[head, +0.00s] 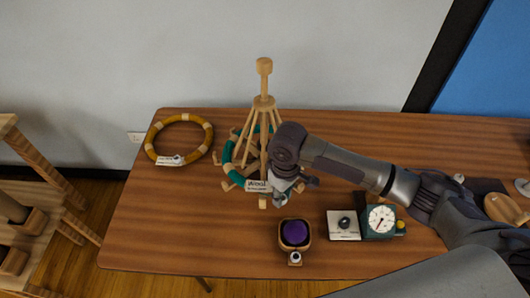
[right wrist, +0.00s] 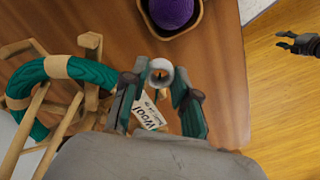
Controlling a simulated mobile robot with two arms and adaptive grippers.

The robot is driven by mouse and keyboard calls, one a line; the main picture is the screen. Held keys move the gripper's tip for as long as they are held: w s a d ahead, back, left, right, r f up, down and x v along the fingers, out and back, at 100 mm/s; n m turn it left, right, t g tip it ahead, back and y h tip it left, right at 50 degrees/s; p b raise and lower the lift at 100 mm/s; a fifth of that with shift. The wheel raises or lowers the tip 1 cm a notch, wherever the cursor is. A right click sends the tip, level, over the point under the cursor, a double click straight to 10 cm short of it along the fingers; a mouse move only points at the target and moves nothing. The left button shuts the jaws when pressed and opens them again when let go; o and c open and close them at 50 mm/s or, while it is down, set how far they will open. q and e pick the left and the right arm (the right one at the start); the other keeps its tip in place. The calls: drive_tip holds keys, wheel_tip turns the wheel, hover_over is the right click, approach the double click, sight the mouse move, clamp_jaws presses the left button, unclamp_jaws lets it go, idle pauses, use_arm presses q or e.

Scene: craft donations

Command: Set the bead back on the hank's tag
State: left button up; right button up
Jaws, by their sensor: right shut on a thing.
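The green hank (head: 232,160) sits around the legs of a wooden stand (head: 263,95); it also shows in the right wrist view (right wrist: 85,72). Its white tag (head: 257,185) reads "Wool" and shows below the fingers in the right wrist view (right wrist: 148,113). My right gripper (head: 283,190) is shut on the white bead (right wrist: 160,72), whose dark hole faces the wrist camera. The bead is hidden in the head view. It is over or beside the tag; I cannot tell whether they touch. My left gripper (right wrist: 287,41) shows small over the floor, fingers apart and empty.
A mustard hank (head: 150,134) with a tag lies at the table's left. In front are a wooden bowl (head: 281,243) with a purple ball (head: 295,232), a white square plate (head: 343,232) and a dial device (head: 381,218). Table (head: 150,230) is clear at front left.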

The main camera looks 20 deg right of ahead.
drive_tip(key=w+r, duration=0.1)
drive_tip(key=w, duration=0.1)
drive_tip(key=w+r+n+p, duration=0.1)
drive_tip(key=w+r, duration=0.1)
drive_tip(key=w+a+r+n, duration=0.1)
drive_tip(key=shift+w+r+p, duration=0.3)
drive_tip(key=shift+w+p, duration=0.1)
drive_tip(key=shift+d+n, duration=0.15)
drive_tip(key=shift+n, duration=0.15)
drive_tip(key=shift+d, duration=0.1)
drive_tip(key=shift+f+b, duration=0.2)
drive_tip(key=shift+b, duration=0.2)
drive_tip(key=shift+w+f+b, duration=0.1)
drive_tip(key=shift+f+b, duration=0.75)
drive_tip(key=shift+b, duration=0.25)
drive_tip(key=shift+f+b, duration=0.85)
drive_tip(key=shift+b, duration=0.3)
use_arm(q)
drive_tip(key=shift+d+f, duration=0.3)
drive_tip(key=shift+f, duration=0.65)
use_arm(e)
drive_tip(key=shift+f, duration=0.8)
drive_tip(key=o, duration=0.8)
